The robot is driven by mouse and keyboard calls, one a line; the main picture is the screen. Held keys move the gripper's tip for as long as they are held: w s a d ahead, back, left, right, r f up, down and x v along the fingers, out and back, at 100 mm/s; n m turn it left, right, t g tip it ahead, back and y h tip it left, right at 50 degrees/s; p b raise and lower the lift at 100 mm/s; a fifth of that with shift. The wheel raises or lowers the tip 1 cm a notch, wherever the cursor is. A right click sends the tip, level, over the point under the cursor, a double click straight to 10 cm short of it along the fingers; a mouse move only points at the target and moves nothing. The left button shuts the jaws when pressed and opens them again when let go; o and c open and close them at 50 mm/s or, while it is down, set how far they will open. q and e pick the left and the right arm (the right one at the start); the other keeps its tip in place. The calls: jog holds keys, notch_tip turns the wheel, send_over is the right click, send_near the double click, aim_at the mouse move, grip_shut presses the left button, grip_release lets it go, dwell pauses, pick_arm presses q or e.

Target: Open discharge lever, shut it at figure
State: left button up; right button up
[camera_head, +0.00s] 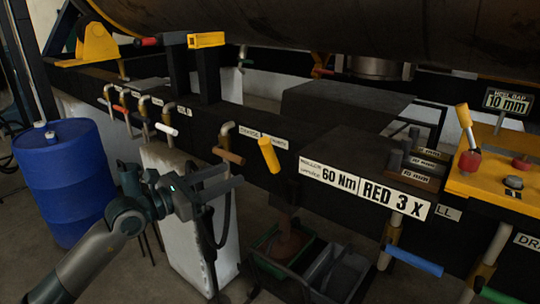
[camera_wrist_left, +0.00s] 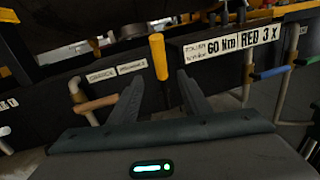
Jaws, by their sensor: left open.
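In the left wrist view the yellow handle (camera_wrist_left: 158,57) shows upright, beyond the two spread fingers (camera_wrist_left: 161,92) and roughly in line with the gap. No figure readout for this lever can be made out. My right gripper is not in view.
A brown-handled lever (camera_head: 228,155) is close left of the yellow one. A blue-handled lever (camera_head: 414,261) hangs at right. Signs read "60 Nm" (camera_head: 340,181) and "RED 3 X" (camera_head: 394,199). A blue barrel (camera_head: 64,180) stands at left; a green bin (camera_head: 287,242) sits below.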

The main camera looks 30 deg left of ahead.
aim_at(266, 157)
pick_arm(q)
jog(key=p+x, duration=0.5)
jog(key=x, duration=0.8)
jog(key=shift+w+r, duration=0.15)
jog(key=shift+w, duration=0.2)
jog(key=shift+w+d, duration=0.25)
jog(key=shift+w, duration=0.35)
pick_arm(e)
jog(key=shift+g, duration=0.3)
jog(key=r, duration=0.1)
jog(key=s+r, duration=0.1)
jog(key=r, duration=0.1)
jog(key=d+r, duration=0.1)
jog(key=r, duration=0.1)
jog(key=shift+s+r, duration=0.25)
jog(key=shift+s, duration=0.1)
pick_arm(q)
grip_shut()
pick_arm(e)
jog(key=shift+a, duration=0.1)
